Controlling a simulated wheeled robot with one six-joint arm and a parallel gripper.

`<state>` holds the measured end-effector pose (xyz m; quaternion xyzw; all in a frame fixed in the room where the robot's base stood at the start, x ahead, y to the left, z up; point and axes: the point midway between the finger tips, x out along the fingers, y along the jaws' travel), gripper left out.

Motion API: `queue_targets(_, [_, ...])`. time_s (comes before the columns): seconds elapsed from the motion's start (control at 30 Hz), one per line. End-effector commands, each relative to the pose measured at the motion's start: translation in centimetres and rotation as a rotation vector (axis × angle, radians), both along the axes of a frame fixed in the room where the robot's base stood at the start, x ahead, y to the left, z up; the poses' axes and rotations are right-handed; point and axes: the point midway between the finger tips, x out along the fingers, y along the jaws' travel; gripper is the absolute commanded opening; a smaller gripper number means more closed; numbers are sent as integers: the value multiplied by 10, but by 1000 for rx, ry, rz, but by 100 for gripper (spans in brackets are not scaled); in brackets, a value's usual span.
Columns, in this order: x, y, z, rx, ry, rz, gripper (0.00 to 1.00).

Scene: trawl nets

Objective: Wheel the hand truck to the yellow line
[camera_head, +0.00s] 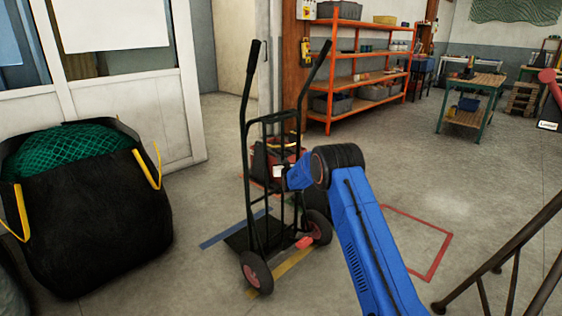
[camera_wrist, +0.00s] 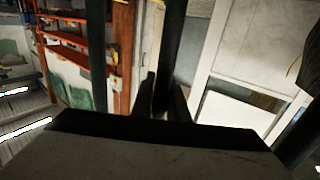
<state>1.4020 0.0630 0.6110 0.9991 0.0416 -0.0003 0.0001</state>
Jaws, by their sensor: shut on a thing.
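The black hand truck (camera_head: 251,150) stands almost upright in the middle of the head view, with two tall handles and red-hubbed wheels. Its toe plate (camera_head: 240,238) is low at the left and looks empty. The yellow line (camera_head: 290,268) on the floor runs between the two wheels and partly behind the near wheel (camera_head: 256,272). My gripper (camera_wrist: 164,98) is shut on a dark upright bar of the hand truck (camera_wrist: 171,45) in the wrist view. In the head view my blue arm reaches the frame from the right and hides the fingertips.
A blue floor line (camera_head: 222,235) lies beyond the toe plate. A black bag with green net (camera_head: 95,215) stands at the left. A red floor outline (camera_head: 440,255) and a dark railing (camera_head: 510,240) are at the right. Orange shelves (camera_head: 345,85) stand behind.

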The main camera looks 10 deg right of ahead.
Motion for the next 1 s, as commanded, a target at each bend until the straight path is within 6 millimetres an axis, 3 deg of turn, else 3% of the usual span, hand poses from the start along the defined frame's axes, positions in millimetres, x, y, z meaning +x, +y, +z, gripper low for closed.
queue_targets(0.3, [0, 0, 0, 0, 0, 0, 0])
queue_targets(0.33, [0, 0, 0, 0, 0, 0, 21])
queue_targets(0.4, [0, 0, 0, 0, -1, 0, 36])
queue_targets(0.77, [-3, 0, 0, 0, -1, 0, 36])
queue_targets(1.0, [-31, -3, 1, 0, 1, 0, 36])
